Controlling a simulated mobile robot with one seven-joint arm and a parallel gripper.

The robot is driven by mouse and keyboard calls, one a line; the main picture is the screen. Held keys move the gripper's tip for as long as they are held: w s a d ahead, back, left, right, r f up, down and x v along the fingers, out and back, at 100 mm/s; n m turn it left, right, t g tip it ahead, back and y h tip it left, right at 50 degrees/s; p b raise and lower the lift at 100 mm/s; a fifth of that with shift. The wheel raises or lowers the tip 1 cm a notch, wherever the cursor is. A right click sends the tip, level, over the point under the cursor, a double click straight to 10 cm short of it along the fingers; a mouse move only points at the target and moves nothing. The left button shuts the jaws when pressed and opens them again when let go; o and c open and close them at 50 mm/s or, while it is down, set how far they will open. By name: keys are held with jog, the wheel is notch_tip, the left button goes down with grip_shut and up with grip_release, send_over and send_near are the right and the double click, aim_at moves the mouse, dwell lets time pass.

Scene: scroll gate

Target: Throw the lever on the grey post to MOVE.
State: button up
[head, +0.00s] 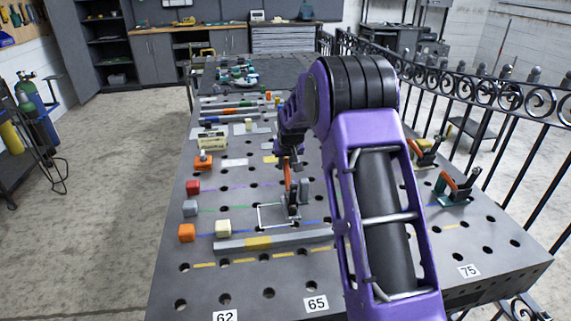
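An upright orange-red lever (287,174) stands near the middle of the perforated grey table. Its dark base and a short grey post (304,191) are just beside and below it. No MOVE marking is readable at this size. My purple arm reaches over the table from the right front and partly blocks the view. My gripper (289,161) is dark and points down at the top of the lever. Whether it touches the lever, and whether its fingers are open or shut, I cannot tell.
A grey bar (273,241) with a yellow patch lies in front of the lever. Red, grey, orange and cream blocks line the left side. Orange-handled clamps (457,188) stand at the right. A black iron railing (500,118) runs along the right edge.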

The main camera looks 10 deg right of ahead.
jog(key=o, duration=0.4)
jog(key=v, duration=1.7)
jog(key=shift+s+r, duration=0.1)
jog(key=shift+s, duration=0.05)
